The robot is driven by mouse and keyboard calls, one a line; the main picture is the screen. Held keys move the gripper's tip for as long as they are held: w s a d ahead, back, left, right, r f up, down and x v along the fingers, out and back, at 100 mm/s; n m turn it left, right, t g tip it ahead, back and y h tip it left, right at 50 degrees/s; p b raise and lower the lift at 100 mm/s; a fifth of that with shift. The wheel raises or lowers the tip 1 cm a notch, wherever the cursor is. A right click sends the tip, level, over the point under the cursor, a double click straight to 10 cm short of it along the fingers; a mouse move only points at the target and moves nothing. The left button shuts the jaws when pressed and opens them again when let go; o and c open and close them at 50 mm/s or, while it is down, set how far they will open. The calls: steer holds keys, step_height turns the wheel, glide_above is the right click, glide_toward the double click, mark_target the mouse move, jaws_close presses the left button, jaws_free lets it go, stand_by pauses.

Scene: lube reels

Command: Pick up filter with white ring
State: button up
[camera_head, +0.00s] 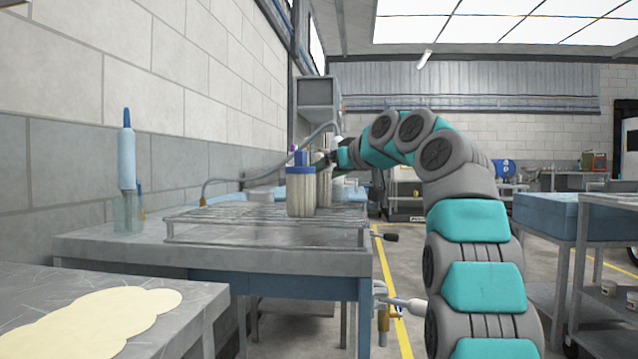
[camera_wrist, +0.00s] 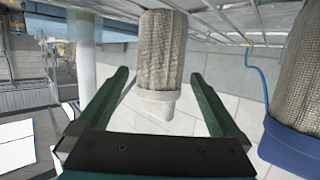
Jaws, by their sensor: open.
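The filter with the white ring (camera_wrist: 160,62) shows in the wrist view, a beige pleated cylinder with a white ring and white tip. This view looks upside down, with the rack at the top. My gripper (camera_wrist: 158,76) is open, its two green fingers to either side of the filter with gaps visible. I cannot tell how deep the filter is between them. A filter with a blue ring (camera_wrist: 294,145) stands at the right of the wrist view. In the head view this blue-ringed filter (camera_head: 300,192) stands on the rack and partly hides another pleated filter and my gripper.
The wire rack (camera_head: 265,220) lies on a grey bench (camera_head: 130,243) along the block wall. A hose (camera_head: 240,178) curves behind the filters. A blue-topped cart (camera_head: 545,215) stands at right, with open floor between.

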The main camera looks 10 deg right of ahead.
steer(key=shift+w+a+f, duration=0.2)
steer(key=shift+w, duration=0.45)
steer(key=c, duration=1.5)
steer(key=shift+o, duration=0.2)
steer(key=shift+r, duration=0.15)
